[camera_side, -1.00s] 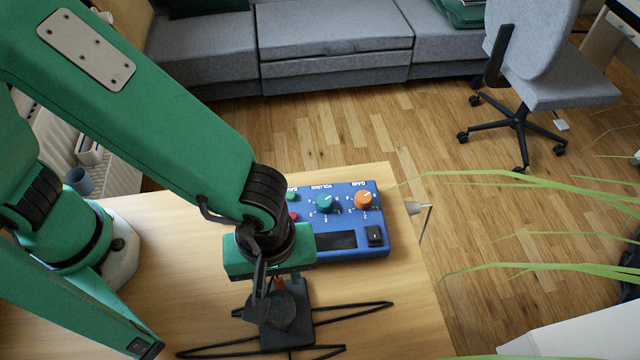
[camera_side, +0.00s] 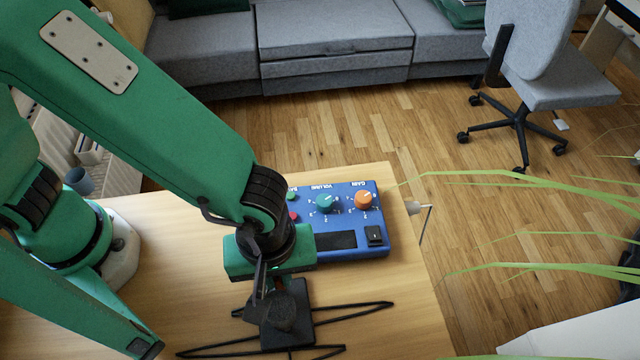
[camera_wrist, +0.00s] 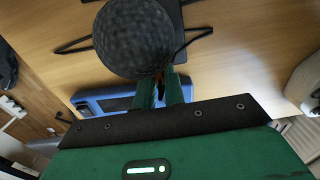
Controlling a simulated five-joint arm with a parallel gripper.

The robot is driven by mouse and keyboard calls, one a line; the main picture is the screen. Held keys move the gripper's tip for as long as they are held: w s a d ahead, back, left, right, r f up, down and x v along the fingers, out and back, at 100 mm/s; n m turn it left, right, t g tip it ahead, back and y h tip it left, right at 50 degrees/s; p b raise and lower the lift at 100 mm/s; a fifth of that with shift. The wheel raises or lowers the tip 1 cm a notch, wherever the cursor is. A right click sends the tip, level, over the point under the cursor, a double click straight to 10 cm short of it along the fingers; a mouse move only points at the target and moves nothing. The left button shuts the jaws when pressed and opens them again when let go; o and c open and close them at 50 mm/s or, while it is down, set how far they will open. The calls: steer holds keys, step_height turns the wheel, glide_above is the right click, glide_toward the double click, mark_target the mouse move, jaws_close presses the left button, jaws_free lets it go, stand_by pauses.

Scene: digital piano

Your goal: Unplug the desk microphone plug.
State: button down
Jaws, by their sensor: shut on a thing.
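The desk microphone (camera_side: 286,312) stands on a dark square base at the table's front, below my gripper in the side view. Its round grey head (camera_wrist: 135,38) fills the top middle of the wrist view. My gripper (camera_wrist: 160,82) is shut, its two green fingers close together just below the head. A thin black cable (camera_wrist: 197,37) runs to the fingertips, and a small dark piece with an orange spot, seemingly the plug, is between them. Most of the plug is hidden. In the side view, my gripper's fingers (camera_side: 262,282) are beside the microphone and partly hidden.
A blue control box (camera_side: 340,220) with green and orange knobs lies behind my gripper; its edge also shows in the wrist view (camera_wrist: 105,101). Black cables (camera_side: 355,310) spread around the microphone base. Green plant leaves (camera_side: 540,270) hang at the right.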

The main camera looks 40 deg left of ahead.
steer(key=shift+r, duration=1.35)
stand_by(1.0)
steer(key=shift+r, duration=2.35)
